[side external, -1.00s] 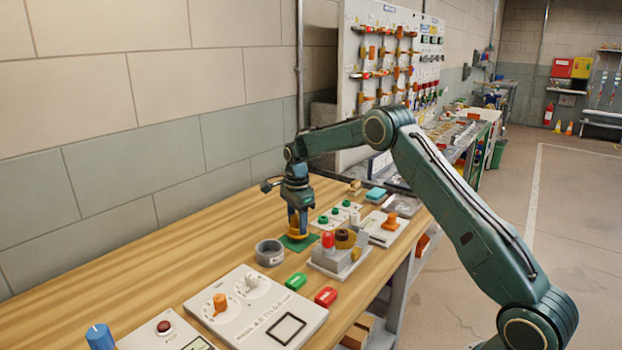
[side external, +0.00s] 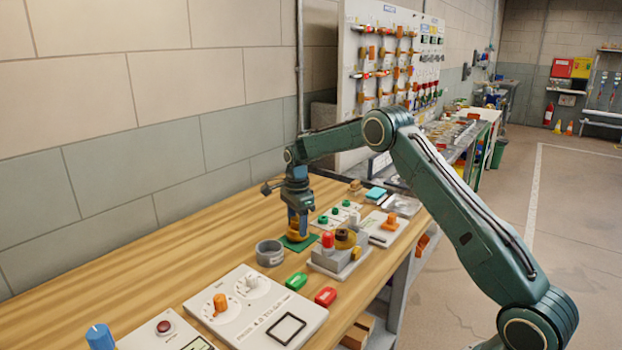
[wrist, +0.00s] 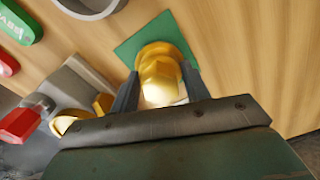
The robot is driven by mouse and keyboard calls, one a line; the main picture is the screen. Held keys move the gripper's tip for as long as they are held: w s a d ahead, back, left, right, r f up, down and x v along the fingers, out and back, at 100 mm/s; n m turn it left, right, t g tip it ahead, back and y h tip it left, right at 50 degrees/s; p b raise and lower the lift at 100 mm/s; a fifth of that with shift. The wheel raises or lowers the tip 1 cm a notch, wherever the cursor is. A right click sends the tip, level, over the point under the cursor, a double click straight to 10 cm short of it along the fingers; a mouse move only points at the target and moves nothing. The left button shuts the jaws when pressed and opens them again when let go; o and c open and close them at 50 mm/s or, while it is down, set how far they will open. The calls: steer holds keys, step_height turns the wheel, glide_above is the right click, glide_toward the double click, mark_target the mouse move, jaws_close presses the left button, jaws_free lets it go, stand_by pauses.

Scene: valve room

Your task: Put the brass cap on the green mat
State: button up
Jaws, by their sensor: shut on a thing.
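The brass cap (wrist: 160,75) is gold coloured and sits between the two fingers of my gripper (wrist: 160,95) in the wrist view. My gripper is shut on it. The green mat (wrist: 130,50) lies on the wooden bench under the cap, and its upper and left parts show around the cap. In the side external view my gripper (side external: 298,228) points down over the green mat (side external: 290,244), with the cap low between its fingers. The cap is at or very near the mat's surface; I cannot tell whether it touches.
A grey ring (side external: 269,252) stands left of the mat. A grey block with red and brass parts (side external: 338,258) stands close on the right. Green (side external: 296,281) and red (side external: 326,297) pieces lie in front. The bench (side external: 180,245) is clear at left.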

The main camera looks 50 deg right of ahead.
steer(key=shift+f, duration=0.5)
stand_by(1.0)
steer(key=o, duration=1.2)
steer(key=shift+r, duration=0.1)
steer(key=shift+r, duration=3.85)
